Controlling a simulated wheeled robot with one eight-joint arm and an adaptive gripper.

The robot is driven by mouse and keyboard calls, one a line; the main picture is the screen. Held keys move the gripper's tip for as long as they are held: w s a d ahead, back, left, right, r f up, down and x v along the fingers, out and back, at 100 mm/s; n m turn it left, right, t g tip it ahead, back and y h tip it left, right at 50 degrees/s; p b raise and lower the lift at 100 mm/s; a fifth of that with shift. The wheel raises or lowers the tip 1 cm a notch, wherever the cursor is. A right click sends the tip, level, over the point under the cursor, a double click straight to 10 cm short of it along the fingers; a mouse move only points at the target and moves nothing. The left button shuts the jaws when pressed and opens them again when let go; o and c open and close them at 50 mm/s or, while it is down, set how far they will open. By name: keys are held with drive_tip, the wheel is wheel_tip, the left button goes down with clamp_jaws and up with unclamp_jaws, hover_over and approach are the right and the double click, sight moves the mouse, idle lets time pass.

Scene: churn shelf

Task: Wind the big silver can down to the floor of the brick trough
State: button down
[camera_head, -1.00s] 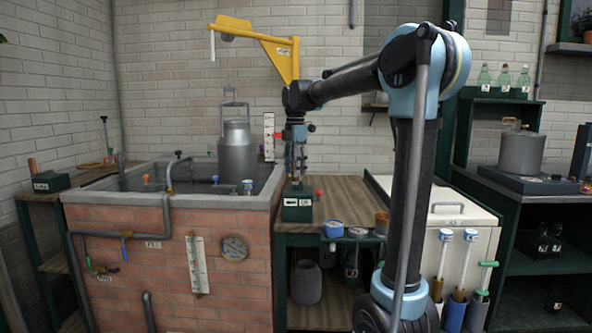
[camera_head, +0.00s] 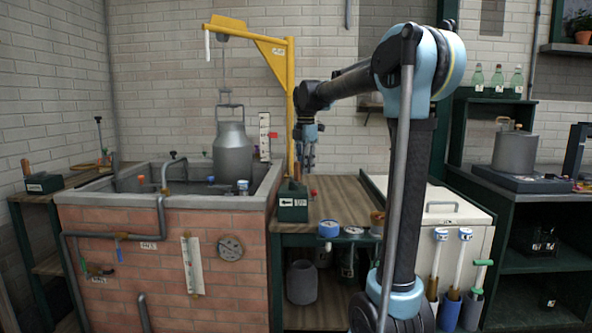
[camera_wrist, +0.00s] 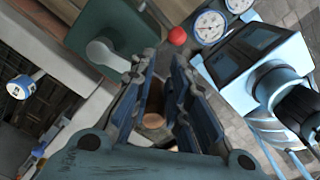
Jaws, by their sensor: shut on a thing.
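The big silver can (camera_head: 232,152) hangs upright by its bail from the line of the yellow hoist (camera_head: 276,52), over the brick trough (camera_head: 160,250). Its base shows near the rim level; the trough floor is hidden. A green winch box (camera_head: 292,206) with an arrow label and a red knob (camera_head: 313,192) stands on the wooden bench right of the trough. My gripper (camera_head: 309,162) is above and just right of the box. In the wrist view the blue fingers are closed about a brown handle (camera_wrist: 153,112), partly hidden between them; the box (camera_wrist: 112,30) is just beyond.
A marked scale (camera_head: 265,137) stands behind the trough's right side. A white chest (camera_head: 440,212) stands to the right.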

drive_tip(key=w+d, duration=0.3)
drive_tip(key=w, duration=0.6)
drive_tip(key=shift+d, duration=0.3)
drive_tip(key=c, duration=1.9)
unclamp_jaws()
